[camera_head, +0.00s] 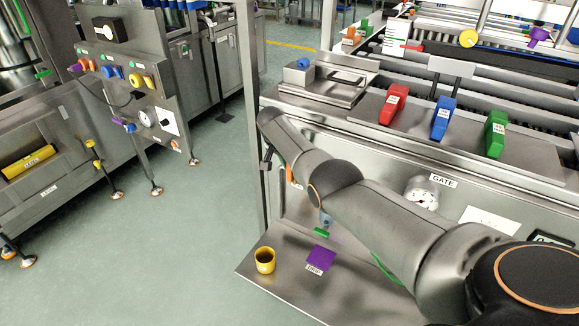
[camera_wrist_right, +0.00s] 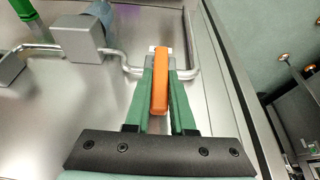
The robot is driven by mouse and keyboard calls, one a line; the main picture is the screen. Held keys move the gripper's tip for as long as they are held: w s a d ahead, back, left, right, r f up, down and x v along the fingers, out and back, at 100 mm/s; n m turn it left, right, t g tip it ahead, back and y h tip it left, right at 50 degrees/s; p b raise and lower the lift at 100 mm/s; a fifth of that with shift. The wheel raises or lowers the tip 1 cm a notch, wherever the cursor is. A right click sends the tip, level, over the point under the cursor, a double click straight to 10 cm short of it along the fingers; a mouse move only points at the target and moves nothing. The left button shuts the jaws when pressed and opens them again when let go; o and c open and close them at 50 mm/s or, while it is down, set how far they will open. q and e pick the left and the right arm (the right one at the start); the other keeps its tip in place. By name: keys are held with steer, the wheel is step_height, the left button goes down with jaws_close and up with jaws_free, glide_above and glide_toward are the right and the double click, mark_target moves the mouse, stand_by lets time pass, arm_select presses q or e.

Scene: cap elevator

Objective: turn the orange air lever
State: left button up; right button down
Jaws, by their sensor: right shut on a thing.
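The orange air lever (camera_wrist_right: 160,82) stands upright in the right wrist view, beside a bent metal pipe (camera_wrist_right: 131,68) on the steel panel. My right gripper (camera_wrist_right: 161,76) has its green fingers on both sides of the lever and is shut on it. In the head view a small part of the orange lever (camera_head: 289,174) shows under my right arm, at the left end of the machine front. My right gripper is mostly hidden there behind the arm. My left gripper is in neither view.
A yellow cup (camera_head: 265,262) and a purple drop square (camera_head: 320,258) are on the low steel shelf (camera_head: 283,288). Red (camera_head: 393,104), blue (camera_head: 440,119) and green (camera_head: 496,134) handles stand on the machine top. Open floor lies left.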

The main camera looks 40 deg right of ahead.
steer(key=shift+f, duration=0.1)
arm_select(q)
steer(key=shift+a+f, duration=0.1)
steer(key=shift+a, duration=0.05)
arm_select(e)
steer(key=c, duration=0.8)
jaws_free()
steer(key=shift+o, duration=0.2)
steer(key=shift+a+r+p, duration=0.15)
steer(key=shift+r+p, duration=0.3)
steer(key=shift+r, duration=0.1)
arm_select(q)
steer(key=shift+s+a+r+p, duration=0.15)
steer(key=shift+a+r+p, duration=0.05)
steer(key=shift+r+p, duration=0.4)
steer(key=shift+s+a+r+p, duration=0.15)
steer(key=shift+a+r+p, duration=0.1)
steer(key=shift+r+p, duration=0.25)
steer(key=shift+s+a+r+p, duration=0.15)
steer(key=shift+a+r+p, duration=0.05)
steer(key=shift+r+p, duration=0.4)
arm_select(e)
steer(key=v, duration=1.1)
steer(key=shift+r, duration=0.2)
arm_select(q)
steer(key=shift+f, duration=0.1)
arm_select(e)
steer(key=shift+a, duration=0.1)
